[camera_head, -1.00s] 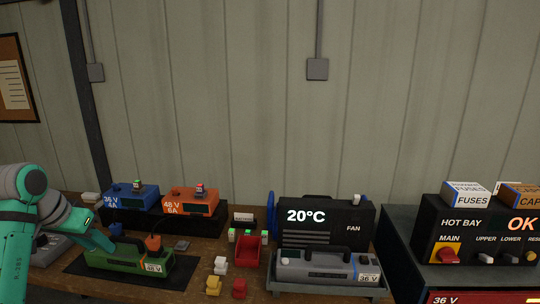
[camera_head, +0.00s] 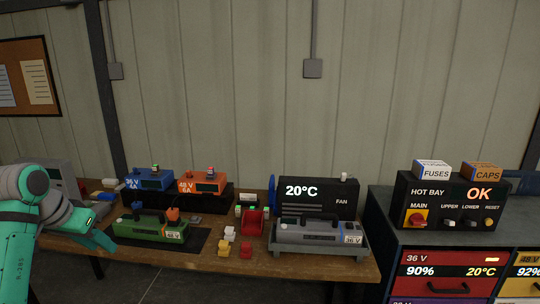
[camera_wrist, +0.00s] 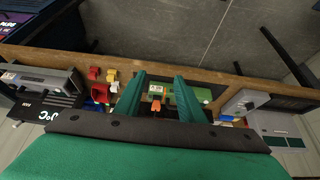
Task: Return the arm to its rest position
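My teal arm reaches in from the left edge of the head view. My gripper (camera_head: 103,240) hangs at the left, beside the near end of the green battery pack (camera_head: 150,231) in that view. In the wrist view my gripper (camera_wrist: 161,78) has its two fingers apart, with no object held between them. Through the gap the green pack (camera_wrist: 188,91) and its orange plug (camera_wrist: 156,104) show on the bench beyond. The pack lies on a dark mat (camera_head: 196,240). Whether a finger touches the pack is hard to tell, but none appears to.
The hot bay cabinet (camera_head: 395,260) stands right. Floor (camera_head: 180,288) in front is clear.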

